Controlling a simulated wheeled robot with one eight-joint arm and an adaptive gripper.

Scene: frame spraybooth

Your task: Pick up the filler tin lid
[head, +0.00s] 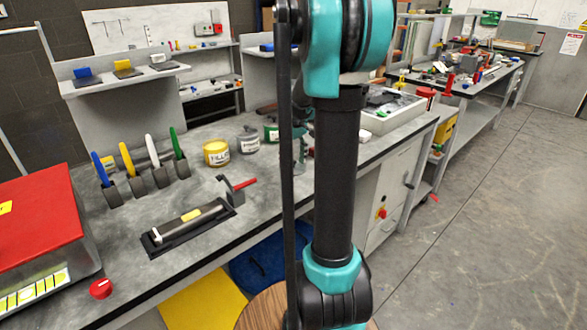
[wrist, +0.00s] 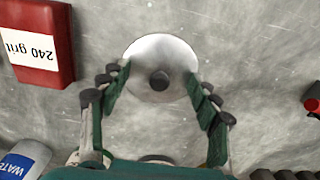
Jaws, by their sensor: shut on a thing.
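A round pale metal lid with a dark knob in its middle, which I take for the filler tin lid (wrist: 160,55), lies between my fingers in the wrist view. My gripper (wrist: 158,78) is closed on its rim from both sides. I cannot tell whether the lid is clear of the grey bench top. A yellow tin marked as filler (head: 216,153) stands on the bench in the head view. In that view my arm hides most of my gripper and the lid.
A red block labelled 240 grit (wrist: 38,45) lies left of the lid in the wrist view. A bottle (wrist: 22,160) is at lower left and a red item (wrist: 312,105) at the right edge. A grey tin (head: 248,140) stands beside the yellow one. Bare bench surrounds the lid.

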